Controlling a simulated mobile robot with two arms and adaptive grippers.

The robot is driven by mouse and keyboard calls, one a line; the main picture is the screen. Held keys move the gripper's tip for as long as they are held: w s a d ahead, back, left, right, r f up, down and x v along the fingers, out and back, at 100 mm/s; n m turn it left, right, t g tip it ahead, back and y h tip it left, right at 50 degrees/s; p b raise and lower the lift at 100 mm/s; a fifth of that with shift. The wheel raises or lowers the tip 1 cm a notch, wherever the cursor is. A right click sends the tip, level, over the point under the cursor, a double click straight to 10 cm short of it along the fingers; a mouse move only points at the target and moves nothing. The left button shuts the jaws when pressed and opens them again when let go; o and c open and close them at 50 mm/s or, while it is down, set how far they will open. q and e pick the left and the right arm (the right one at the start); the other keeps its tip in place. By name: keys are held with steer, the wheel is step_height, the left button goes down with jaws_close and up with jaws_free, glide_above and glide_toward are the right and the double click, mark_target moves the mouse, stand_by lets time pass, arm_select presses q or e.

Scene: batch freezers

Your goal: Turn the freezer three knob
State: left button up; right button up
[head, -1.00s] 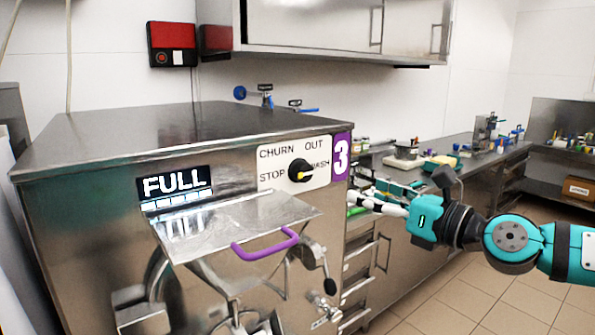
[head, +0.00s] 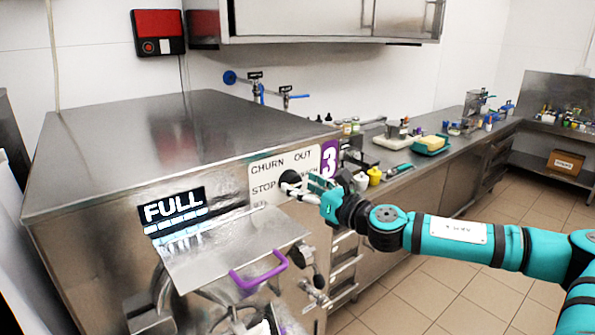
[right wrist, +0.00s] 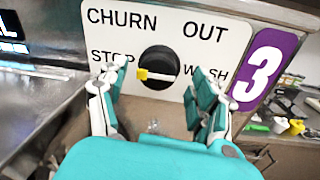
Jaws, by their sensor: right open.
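Freezer three's knob (right wrist: 160,58) is a round black dial with a pale bar and a yellow tip, on a white panel (right wrist: 105,40) marked CHURN, OUT, STOP and WASH. In the right wrist view the yellow tip points left, towards STOP. My right gripper (right wrist: 153,85) is open, one finger to each side of the knob, with visible gaps. My left gripper is not in view.
The steel freezer (head: 170,130) has a FULL display (head: 173,208) and a hopper lid with a purple handle (head: 260,272) below the panel. A counter (head: 400,160) with small items runs along the wall at right. The tiled floor (head: 430,300) is open.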

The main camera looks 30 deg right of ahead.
steer(key=shift+w+a+p, duration=0.2)
steer(key=shift+w+p, duration=0.1)
steer(key=shift+w, duration=0.6)
steer(key=shift+s, duration=0.1)
steer(key=c, duration=1.1)
